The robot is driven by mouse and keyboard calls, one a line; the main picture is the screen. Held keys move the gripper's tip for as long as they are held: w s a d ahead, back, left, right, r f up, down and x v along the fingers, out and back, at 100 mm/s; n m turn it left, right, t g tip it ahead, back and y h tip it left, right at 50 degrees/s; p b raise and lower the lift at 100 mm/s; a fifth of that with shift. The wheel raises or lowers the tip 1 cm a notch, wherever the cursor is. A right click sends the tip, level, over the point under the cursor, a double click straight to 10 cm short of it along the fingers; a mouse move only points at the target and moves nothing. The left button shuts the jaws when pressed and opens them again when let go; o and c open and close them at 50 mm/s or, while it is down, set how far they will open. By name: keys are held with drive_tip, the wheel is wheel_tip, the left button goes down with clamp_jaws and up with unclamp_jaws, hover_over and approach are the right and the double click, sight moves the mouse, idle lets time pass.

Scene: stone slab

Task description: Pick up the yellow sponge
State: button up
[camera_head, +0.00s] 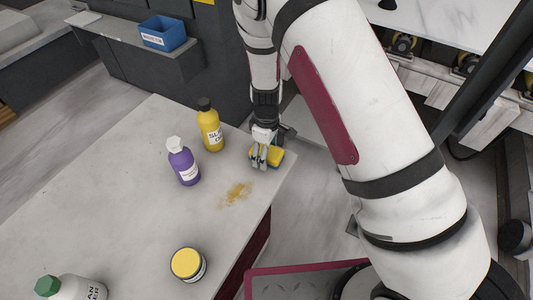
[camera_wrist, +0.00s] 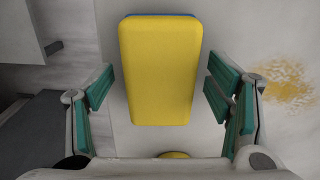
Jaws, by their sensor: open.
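The yellow sponge (camera_head: 273,156) lies on the stone slab (camera_head: 120,210) near its right corner, and my gripper partly hides it in the head view. In the wrist view the sponge (camera_wrist: 160,70) is a yellow block with a blue layer at its far edge. My gripper (camera_head: 262,160) is at the sponge. In the wrist view my open gripper (camera_wrist: 160,92) has its green-padded fingers on both sides of the sponge, with a gap on each side. I cannot tell how high the fingertips are above the slab.
A yellow bottle (camera_head: 210,127) and a purple bottle (camera_head: 184,163) stand left of my gripper. A brown-yellow stain (camera_head: 236,194) marks the slab. A yellow-lidded jar (camera_head: 187,265) and a green-capped bottle (camera_head: 70,288) are nearer. A blue bin (camera_head: 163,34) sits on a shelf behind.

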drive_tip(key=c, duration=1)
drive_tip(key=shift+r, duration=0.1)
drive_tip(key=shift+c, duration=0.2)
drive_tip(key=shift+r, duration=0.5)
drive_tip(key=r, duration=0.1)
drive_tip(key=s+r, duration=0.1)
drive_tip(key=shift+a+r, duration=0.1)
drive_tip(key=shift+r, duration=0.2)
drive_tip(key=s, duration=0.5)
drive_tip(key=s+r, duration=0.1)
drive_tip(key=s, duration=0.4)
drive_tip(key=s+a, duration=0.1)
drive_tip(key=s, duration=0.4)
drive_tip(key=shift+r, duration=0.15)
